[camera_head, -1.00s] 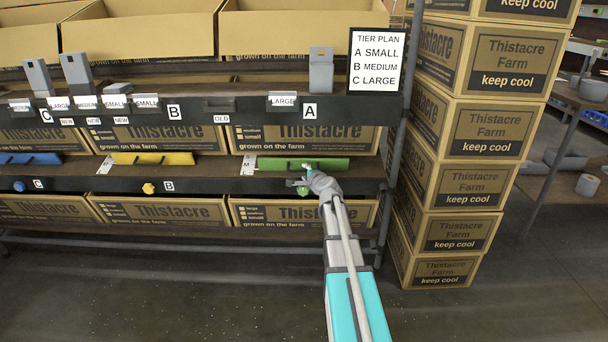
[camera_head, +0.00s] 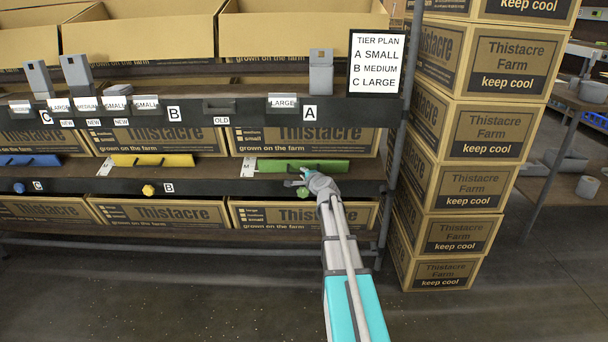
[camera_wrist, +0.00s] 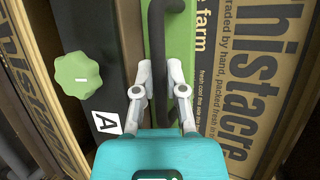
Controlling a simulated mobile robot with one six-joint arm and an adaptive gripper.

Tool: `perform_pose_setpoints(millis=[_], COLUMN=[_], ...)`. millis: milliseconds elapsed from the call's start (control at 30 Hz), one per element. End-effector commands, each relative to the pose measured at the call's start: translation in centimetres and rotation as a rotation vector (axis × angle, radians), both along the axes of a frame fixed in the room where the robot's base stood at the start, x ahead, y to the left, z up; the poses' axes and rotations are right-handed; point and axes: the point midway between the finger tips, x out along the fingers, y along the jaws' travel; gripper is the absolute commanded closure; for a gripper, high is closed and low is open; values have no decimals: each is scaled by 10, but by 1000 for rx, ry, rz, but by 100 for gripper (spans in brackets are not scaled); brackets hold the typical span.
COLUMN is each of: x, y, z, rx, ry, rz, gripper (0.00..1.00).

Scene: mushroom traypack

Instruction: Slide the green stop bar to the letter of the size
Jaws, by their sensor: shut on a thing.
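The green stop bar (camera_head: 332,165) lies along the lower shelf of bay A, with a dark handle on its front face. My gripper (camera_head: 305,172) reaches it from the front. In the wrist view, my gripper (camera_wrist: 160,72) has its two fingers on either side of the dark handle (camera_wrist: 157,40), shut on it. The green bar (camera_wrist: 180,40) runs behind the handle. A white letter card (camera_head: 249,167) sticks out at the bar's left end and shows an M; its other letters are hidden. The tier plan sign (camera_head: 376,62) reads A small, B medium, C large.
A green knob (camera_wrist: 77,75) sits on the shelf's front edge close to my fingers, beside an A label (camera_wrist: 107,122). A yellow bar (camera_head: 152,160) and a blue bar (camera_head: 30,160) lie further left. Stacked Thistacre boxes (camera_head: 470,125) stand close on the right.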

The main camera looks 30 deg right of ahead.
Motion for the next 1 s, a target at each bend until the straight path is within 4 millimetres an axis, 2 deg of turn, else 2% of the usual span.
perform_pose_setpoints(millis=[167, 367, 600, 633, 800, 1000], x=[-1, -14, -13, -13, -13, -13], y=[1, 8, 8, 8, 8, 8], z=[-1, -5, -4, -4, -4, -4], rx=[0, 0, 0, 0, 0, 0], ry=[0, 0, 1, 1, 0, 0], rz=[0, 1, 2, 2, 2, 1], gripper=[100, 100, 100, 83, 51, 49])
